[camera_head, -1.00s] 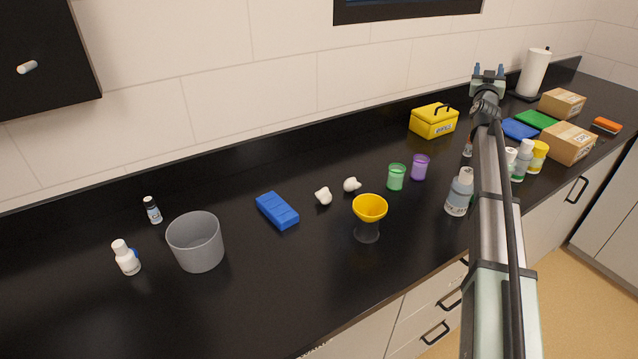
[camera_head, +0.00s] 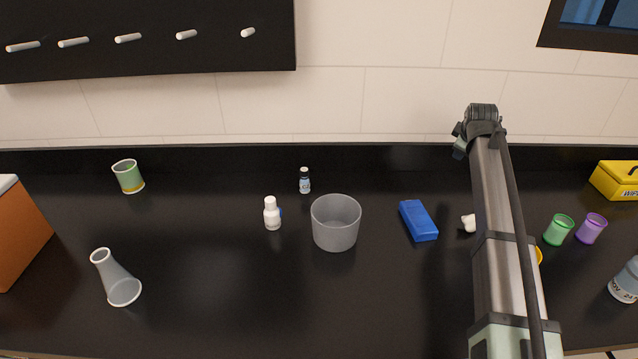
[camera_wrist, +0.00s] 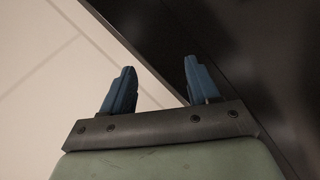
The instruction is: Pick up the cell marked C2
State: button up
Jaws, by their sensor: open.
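No cell with a readable C2 mark shows in either view. A small dark vial (camera_head: 305,181) with a white cap and a pale label stands near the back of the black counter; its label is too small to read. In the head view my gripper is mostly hidden behind the arm's far end.
On the counter (camera_head: 220,275) stand a grey cup (camera_head: 336,232), a blue block (camera_head: 418,221), a tilted flask (camera_head: 118,280), a green cup (camera_head: 128,177), an orange-brown box (camera_head: 18,238), and green (camera_head: 558,230) and purple (camera_head: 591,229) cups. A pegged black board (camera_head: 150,55) hangs above. The middle front is clear.

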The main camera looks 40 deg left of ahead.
jog(key=s+a+n+g+h, duration=0.2)
jog(key=s+a+n+g, duration=0.3)
jog(key=s+a, duration=1.2)
jog(key=n+g, duration=0.3)
jog(key=g, duration=0.1)
send_near(304, 179)
jog(key=f, duration=0.2)
jog(key=a+f, duration=0.1)
jog(key=s+f, duration=0.1)
jog(key=f, duration=0.1)
jog(key=shift+a+f, duration=0.25)
jog(key=shift+f, duration=0.05)
jog(key=shift+w+a+f, duration=0.1)
jog(key=shift+a+f, duration=0.1)
jog(key=shift+f, duration=1.2)
jog(key=shift+w+a+f, duration=0.15)
jog(key=shift+f, duration=1.3)
jog(key=shift+c, duration=0.4)
jog(key=c, duration=1)
jog(key=shift+r, duration=0.15)
